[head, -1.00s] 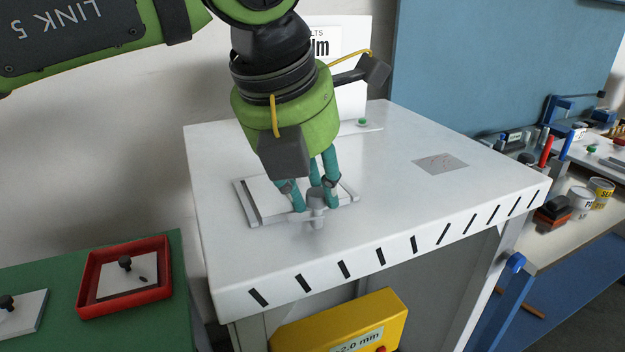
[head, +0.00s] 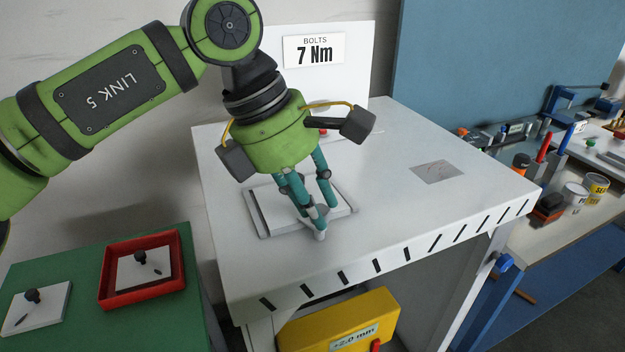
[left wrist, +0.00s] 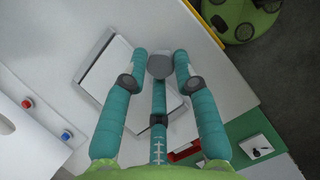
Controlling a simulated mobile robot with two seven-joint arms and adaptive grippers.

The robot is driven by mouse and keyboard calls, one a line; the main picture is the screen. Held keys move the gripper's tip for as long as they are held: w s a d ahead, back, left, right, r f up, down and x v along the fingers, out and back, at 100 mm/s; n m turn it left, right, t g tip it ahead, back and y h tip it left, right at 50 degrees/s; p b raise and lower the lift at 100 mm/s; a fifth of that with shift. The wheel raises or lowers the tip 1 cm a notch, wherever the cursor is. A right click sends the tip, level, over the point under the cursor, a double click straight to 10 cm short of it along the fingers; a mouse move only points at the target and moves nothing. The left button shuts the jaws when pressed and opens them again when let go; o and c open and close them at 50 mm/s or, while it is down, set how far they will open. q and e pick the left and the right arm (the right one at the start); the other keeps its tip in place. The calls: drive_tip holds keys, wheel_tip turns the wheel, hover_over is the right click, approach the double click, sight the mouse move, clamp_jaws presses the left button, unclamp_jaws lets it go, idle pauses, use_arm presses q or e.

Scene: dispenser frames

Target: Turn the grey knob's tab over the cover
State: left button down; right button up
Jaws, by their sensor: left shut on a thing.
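The grey knob (head: 320,223) stands at the front edge of a white cover (head: 285,208) set in a grey frame on the white cabinet top. My left gripper (head: 316,214), with teal fingers, points down over the knob and is shut on it. In the left wrist view the knob's round grey end (left wrist: 160,65) sits between the fingertips, and the cover (left wrist: 118,72) lies beside and under them. The fingers hide much of the knob, and I cannot make out where its tab points. My right gripper is not in view.
A white board with a "BOLTS 7 Nm" sign (head: 314,50) stands behind. A red button (left wrist: 28,103) and a blue button (left wrist: 66,135) sit near the cover. A yellow box (head: 340,322) is below the cabinet's front edge. A red tray (head: 106,294) lies left. The cabinet top's right is mostly clear.

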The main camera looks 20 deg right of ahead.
use_arm(q)
drive_tip(key=m+g+p, duration=0.1)
drive_tip(key=m+p, duration=0.1)
drive_tip(key=m, duration=0.1)
drive_tip(key=shift+d+r+y+p, duration=0.1)
drive_tip(key=shift+r+y+p, duration=0.05)
drive_tip(key=shift+y+p, duration=0.2)
drive_tip(key=shift+w+m+g+p, duration=0.1)
drive_tip(key=shift+m+g+p, duration=0.3)
drive_tip(key=shift+m+p, duration=0.55)
drive_tip(key=shift+f+m+y, duration=0.2)
drive_tip(key=shift+m+y, duration=0.05)
drive_tip(key=c, duration=1)
unclamp_jaws()
drive_tip(key=shift+r, duration=0.1)
drive_tip(key=v, duration=1.2)
